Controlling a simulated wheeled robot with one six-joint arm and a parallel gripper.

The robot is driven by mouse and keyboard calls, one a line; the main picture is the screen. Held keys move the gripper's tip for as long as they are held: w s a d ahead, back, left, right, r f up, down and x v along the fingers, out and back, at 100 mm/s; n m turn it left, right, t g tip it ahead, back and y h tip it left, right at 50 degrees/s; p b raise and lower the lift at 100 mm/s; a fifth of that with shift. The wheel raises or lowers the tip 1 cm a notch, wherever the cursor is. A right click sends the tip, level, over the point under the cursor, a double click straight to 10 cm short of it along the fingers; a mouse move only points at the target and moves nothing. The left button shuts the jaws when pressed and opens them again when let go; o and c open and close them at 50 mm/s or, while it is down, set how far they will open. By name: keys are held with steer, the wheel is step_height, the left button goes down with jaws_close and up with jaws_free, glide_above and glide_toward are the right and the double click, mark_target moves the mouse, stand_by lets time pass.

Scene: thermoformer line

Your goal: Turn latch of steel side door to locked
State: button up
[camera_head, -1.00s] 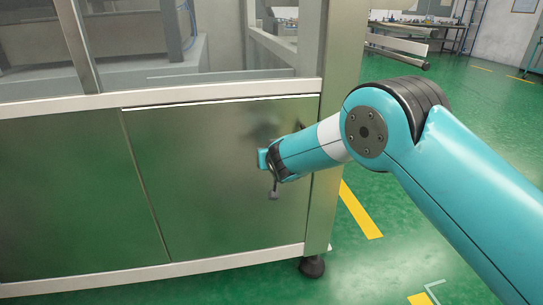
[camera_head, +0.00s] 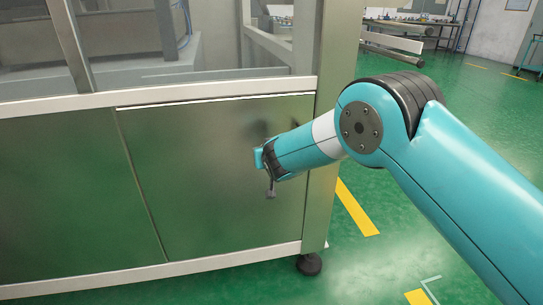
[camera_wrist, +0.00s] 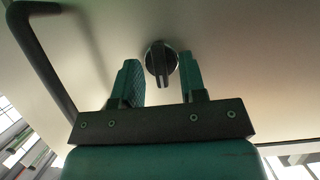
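The steel side door (camera_head: 200,185) is the flat metallic lower panel of the machine, and it looks closed. Its latch (camera_wrist: 161,58) is a round dark knob with a raised grip that runs up and down in the wrist view. My gripper (camera_wrist: 159,72) is open, with one finger on each side of the knob in that view. I cannot tell whether the fingers touch the knob. In the head view my gripper (camera_head: 264,160) is close to the door's right part, and the arm hides the latch there.
A dark bar handle (camera_wrist: 45,60) stands out from the panel left of the gripper in the wrist view. The machine's corner post (camera_head: 323,150) is right of the door. Green floor (camera_head: 410,250) is open on the right. A workbench (camera_head: 425,30) is far back.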

steer(key=v, duration=1.7)
steer(key=shift+s+f, duration=0.1)
steer(key=shift+s, duration=0.05)
